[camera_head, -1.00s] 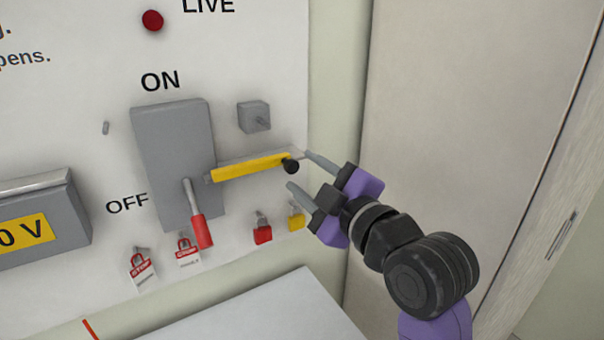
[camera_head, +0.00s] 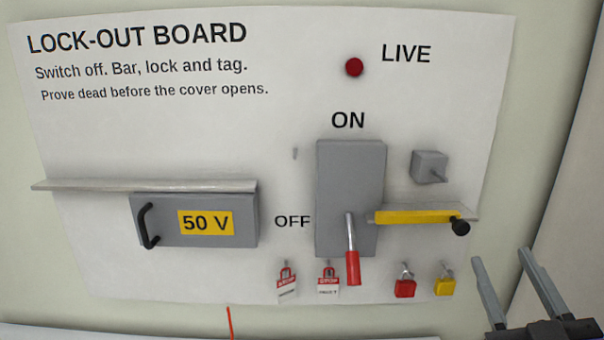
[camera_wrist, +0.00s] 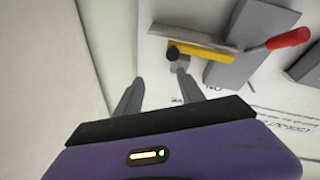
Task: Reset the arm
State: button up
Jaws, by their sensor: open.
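My gripper (camera_head: 520,290) is at the lower right of the head view, with its two grey fingers apart and nothing between them. It is to the right of the lock-out board and clear of it in that view. In the wrist view my gripper (camera_wrist: 157,92) points toward the board, with the yellow bar (camera_wrist: 205,55) and its black knob (camera_wrist: 172,52) beyond the fingers. The red-handled lever (camera_head: 352,266) points down.
The board (camera_head: 130,130) carries a 50 V cover (camera_head: 165,210) under a ledge (camera_head: 90,185). Two tagged padlocks (camera_head: 328,280), a red padlock (camera_head: 405,285) and a yellow padlock (camera_head: 445,285) hang below. A grey block (camera_head: 430,166) sits above the bar. The LIVE lamp (camera_head: 354,67) looks dark red.

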jog(key=s+a+f+m+g+y, duration=0.1)
jog(key=s+a+f+g, duration=0.2)
jog(key=s+f, duration=1)
jog(key=s+a+f+m+g+y, duration=0.1)
jog(key=s+a+f+m+g, duration=0.1)
jog(key=s+f, duration=1)
jog(key=s+a+g, duration=0.1)
jog(key=s+a, duration=0.1)
jog(key=s, duration=0.5)
jog(key=shift+s+a+f+g, duration=0.15)
jog(key=shift+s+f+g, duration=0.15)
jog(key=shift+s+f, duration=0.05)
jog(key=shift+c, duration=0.4)
